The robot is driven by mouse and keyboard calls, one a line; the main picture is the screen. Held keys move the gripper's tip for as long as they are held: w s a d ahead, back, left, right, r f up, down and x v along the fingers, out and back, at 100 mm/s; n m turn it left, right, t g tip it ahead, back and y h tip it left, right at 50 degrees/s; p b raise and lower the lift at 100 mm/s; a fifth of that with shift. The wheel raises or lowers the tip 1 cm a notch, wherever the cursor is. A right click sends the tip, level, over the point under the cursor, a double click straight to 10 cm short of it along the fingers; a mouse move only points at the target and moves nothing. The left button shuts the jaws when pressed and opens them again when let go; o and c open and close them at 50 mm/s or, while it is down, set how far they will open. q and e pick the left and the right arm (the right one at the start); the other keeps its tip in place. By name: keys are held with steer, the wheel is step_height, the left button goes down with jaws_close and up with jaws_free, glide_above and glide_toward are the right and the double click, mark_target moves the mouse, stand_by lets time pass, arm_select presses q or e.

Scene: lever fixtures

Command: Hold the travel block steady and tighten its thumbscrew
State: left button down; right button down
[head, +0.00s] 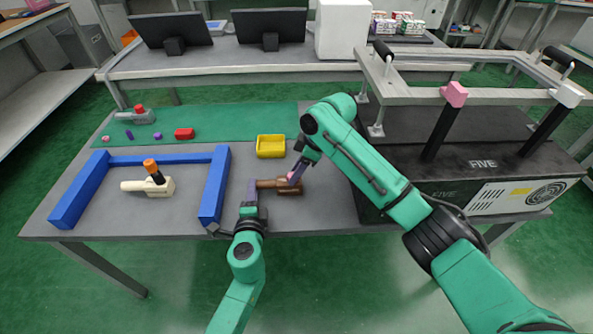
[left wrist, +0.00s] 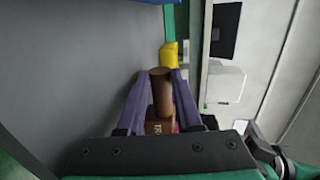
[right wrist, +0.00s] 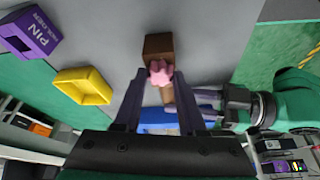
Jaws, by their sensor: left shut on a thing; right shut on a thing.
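The travel block (head: 290,188) is a brown block with a round brown handle (head: 264,184) on its left, lying on the grey table. It also shows in the left wrist view (left wrist: 158,127), with part of its lettering hidden, and in the right wrist view (right wrist: 158,44). My left gripper (head: 249,192) is shut on the handle, one purple finger on each side (left wrist: 161,85). The pink lobed thumbscrew (right wrist: 160,72) is on the block. My right gripper (head: 293,178) comes from above and is shut on the thumbscrew, which shows between its fingertips in the right wrist view.
A yellow tray (head: 270,147) stands behind the block, and a purple pin holder (right wrist: 30,35) lies near it. A blue frame (head: 213,190) at left surrounds a cream block (head: 160,187) with an orange-topped knob. A black lever console (head: 470,170) stands at right.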

steer(key=m, duration=0.1)
steer(key=m+t, duration=0.1)
steer(key=m, duration=0.2)
steer(key=shift+s+a+m+t+h, duration=0.15)
steer(key=shift+s+m+t+h, duration=0.15)
steer(key=shift+m+t, duration=0.1)
steer(key=m+t+h, duration=0.1)
steer(key=m, duration=0.3)
steer(key=shift+a, duration=0.15)
steer(key=m+h, duration=0.1)
steer(key=m, duration=0.1)
steer(key=m+h, duration=0.1)
steer(key=m, duration=0.2)
steer(key=shift+s+a+t, duration=0.1)
steer(key=shift+a+t, duration=0.1)
steer(key=shift+t, duration=0.2)
steer(key=m+h, duration=0.2)
steer(key=m, duration=0.2)
steer(key=shift+a+m, duration=0.15)
steer(key=shift+m, duration=0.25)
steer(key=shift+c, duration=2.3)
jaws_free()
